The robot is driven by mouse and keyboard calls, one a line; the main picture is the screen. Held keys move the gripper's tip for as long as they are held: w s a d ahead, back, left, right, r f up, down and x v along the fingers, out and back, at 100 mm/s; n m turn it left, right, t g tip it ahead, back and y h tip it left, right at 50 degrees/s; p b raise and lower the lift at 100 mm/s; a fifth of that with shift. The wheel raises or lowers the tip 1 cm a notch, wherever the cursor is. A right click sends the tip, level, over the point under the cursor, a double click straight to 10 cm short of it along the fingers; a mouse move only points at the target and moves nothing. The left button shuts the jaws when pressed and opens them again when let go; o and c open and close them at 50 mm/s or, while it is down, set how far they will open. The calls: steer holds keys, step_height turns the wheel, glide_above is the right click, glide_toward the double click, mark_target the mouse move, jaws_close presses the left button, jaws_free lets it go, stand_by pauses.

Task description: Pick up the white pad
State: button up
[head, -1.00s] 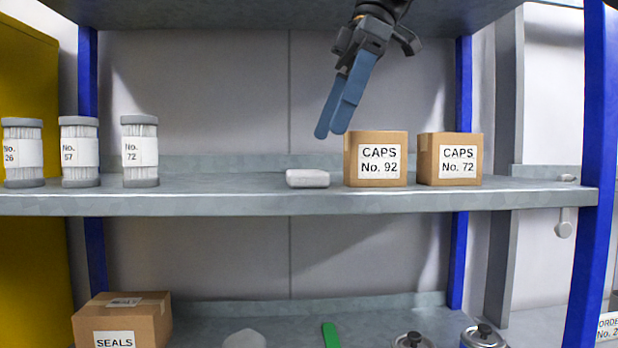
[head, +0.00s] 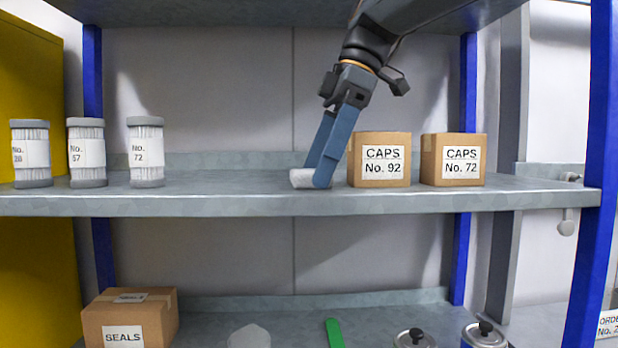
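The white pad (head: 301,180) lies on the middle shelf, just left of the CAPS No. 92 box. My gripper (head: 317,176) reaches down to it from above, its blue fingers tilted. One finger covers the right part of the pad's front. The other finger's tip goes down behind the pad. The pad sits between the fingers as seen from here and looks to be still on the shelf. Whether the fingers press on it cannot be told.
The CAPS No. 92 box (head: 379,159) stands close to the right of my fingers, with the CAPS No. 72 box (head: 453,160) beyond. Several labelled canisters, one No. 72 (head: 146,152), stand at left. The shelf (head: 230,183) between them and the pad is clear.

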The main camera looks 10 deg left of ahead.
steer(key=c, duration=1)
steer(key=shift+c, duration=0.2)
steer(key=shift+r, duration=0.1)
steer(key=shift+r+b, duration=0.35)
steer(key=shift+r, duration=0.8)
steer(key=s+d+b, duration=0.2)
steer(key=s, duration=0.6)
steer(key=s+d+r+b, duration=0.1)
steer(key=s+d+b, duration=0.1)
steer(key=s, duration=0.7)
steer(key=shift+s+b, duration=0.3)
steer(key=shift+b, duration=0.45)
steer(key=shift+d, duration=0.1)
steer(key=shift+o, duration=1)
steer(key=shift+c, duration=0.6)
